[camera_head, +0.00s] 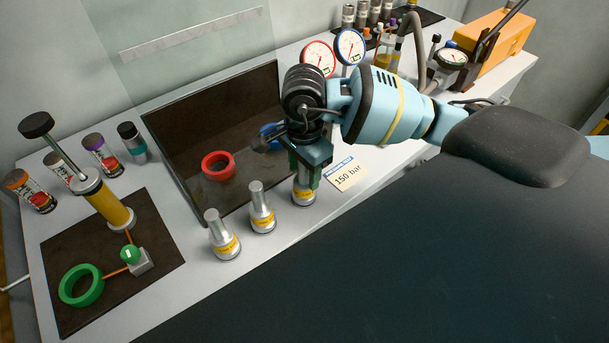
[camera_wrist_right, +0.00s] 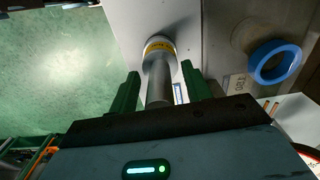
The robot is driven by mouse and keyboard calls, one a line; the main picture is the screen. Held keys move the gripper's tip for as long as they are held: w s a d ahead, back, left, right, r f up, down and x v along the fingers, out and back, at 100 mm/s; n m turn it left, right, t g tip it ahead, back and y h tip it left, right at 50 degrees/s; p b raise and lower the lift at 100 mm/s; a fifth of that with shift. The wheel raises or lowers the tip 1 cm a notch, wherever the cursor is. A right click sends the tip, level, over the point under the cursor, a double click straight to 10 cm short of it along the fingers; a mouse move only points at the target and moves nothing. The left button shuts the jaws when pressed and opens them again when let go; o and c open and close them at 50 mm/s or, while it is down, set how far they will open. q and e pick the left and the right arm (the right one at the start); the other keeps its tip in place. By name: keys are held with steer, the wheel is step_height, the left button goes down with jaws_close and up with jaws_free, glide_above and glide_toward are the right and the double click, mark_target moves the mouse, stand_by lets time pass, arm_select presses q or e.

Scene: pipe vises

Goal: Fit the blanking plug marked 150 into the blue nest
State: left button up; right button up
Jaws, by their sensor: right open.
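My right gripper (camera_head: 306,172) is open, pointing down over the rightmost silver plug (camera_head: 303,196) at the front of the bench. In the right wrist view the green fingers of the gripper (camera_wrist_right: 160,88) stand either side of the upright plug's grey stem (camera_wrist_right: 160,82), with gaps showing. Two more plugs, a middle one (camera_head: 262,210) and a left one (camera_head: 222,238), stand nearby. Their yellow bands are too small to read. The blue nest (camera_head: 267,132) is partly hidden behind my gripper; the right wrist view shows its ring (camera_wrist_right: 275,62) empty. My left gripper is out of view.
A red ring (camera_head: 218,165) lies on the dark board (camera_head: 195,188). A card (camera_head: 347,176) reading "150 bar" lies right of the plugs. A hand pump (camera_head: 108,205) and a green ring (camera_head: 81,285) are on the left mat. Gauges (camera_head: 350,46) stand behind my arm.

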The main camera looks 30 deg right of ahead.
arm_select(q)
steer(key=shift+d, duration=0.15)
arm_select(e)
jaws_close()
steer(key=shift+r, duration=0.1)
